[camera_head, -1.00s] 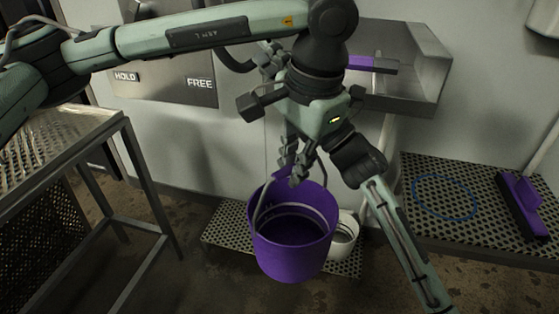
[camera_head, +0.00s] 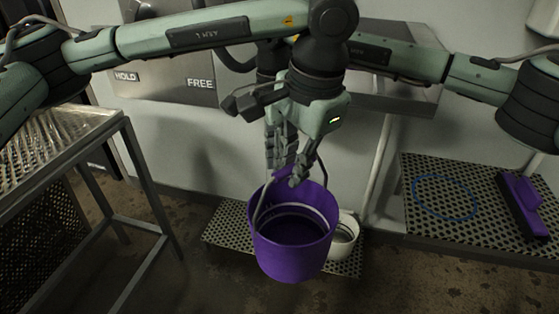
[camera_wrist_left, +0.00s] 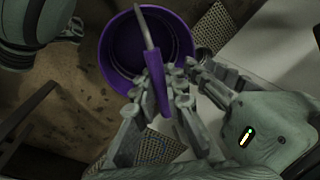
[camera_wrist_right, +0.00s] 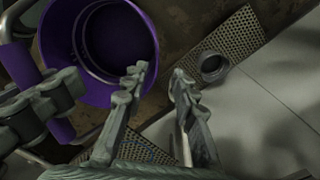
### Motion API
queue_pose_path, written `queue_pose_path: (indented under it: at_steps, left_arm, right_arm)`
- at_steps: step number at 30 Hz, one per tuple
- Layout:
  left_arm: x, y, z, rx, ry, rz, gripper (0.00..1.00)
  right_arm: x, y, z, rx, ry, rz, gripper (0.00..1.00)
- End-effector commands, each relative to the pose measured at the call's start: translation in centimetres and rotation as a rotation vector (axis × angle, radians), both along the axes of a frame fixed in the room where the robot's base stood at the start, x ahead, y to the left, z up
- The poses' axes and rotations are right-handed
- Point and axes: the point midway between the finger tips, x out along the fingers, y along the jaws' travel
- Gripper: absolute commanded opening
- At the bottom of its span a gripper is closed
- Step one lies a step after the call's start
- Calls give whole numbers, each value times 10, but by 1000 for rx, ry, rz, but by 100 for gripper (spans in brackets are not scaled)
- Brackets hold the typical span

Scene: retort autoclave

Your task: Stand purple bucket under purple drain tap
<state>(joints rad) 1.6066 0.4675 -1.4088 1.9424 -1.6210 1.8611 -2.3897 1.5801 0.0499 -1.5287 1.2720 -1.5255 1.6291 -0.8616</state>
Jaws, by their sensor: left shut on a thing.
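The purple bucket (camera_head: 291,250) hangs upright by its handle below my left gripper (camera_head: 297,172), in front of a low perforated step (camera_head: 225,230). In the left wrist view my left gripper (camera_wrist_left: 168,90) is shut on the bucket's purple handle grip (camera_wrist_left: 152,62). My right gripper (camera_wrist_right: 160,74) is open and empty, close beside the left one; the bucket fills the upper left of the right wrist view (camera_wrist_right: 60,60). The purple drain tap is hidden behind my arms in the head view.
A raised perforated platform at right bears a blue ring (camera_head: 445,197) and a purple-headed brush (camera_head: 522,204). A steel table (camera_head: 60,140) stands at left. A pale pipe (camera_head: 377,170) runs down the wall.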

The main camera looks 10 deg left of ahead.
Motion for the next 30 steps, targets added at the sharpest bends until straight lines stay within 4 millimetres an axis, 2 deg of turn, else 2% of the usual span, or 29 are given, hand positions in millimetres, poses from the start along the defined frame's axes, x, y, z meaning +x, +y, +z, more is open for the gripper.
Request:
queue_pose_path:
  at_steps: [4,7,15,21,25,30]
  left_arm:
    - [0,0,0,-1,-1,0,0]
    - [0,0,0,-1,-1,0,0]
    - [0,0,0,-1,-1,0,0]
    - [0,0,0,-1,-1,0,0]
    - [0,0,0,-1,-1,0,0]
    - [0,0,0,-1,-1,0,0]
  right_arm:
    - [-1,-9,-6,-38,3,0,27]
    - [-1,-10,-18,-38,3,0,27]
    - [-5,-10,-70,-34,6,0,27]
    - [-6,-11,-101,-34,4,0,27]
    - [-7,-11,-113,-33,3,0,27]
    - [-7,-11,-119,-33,2,0,27]
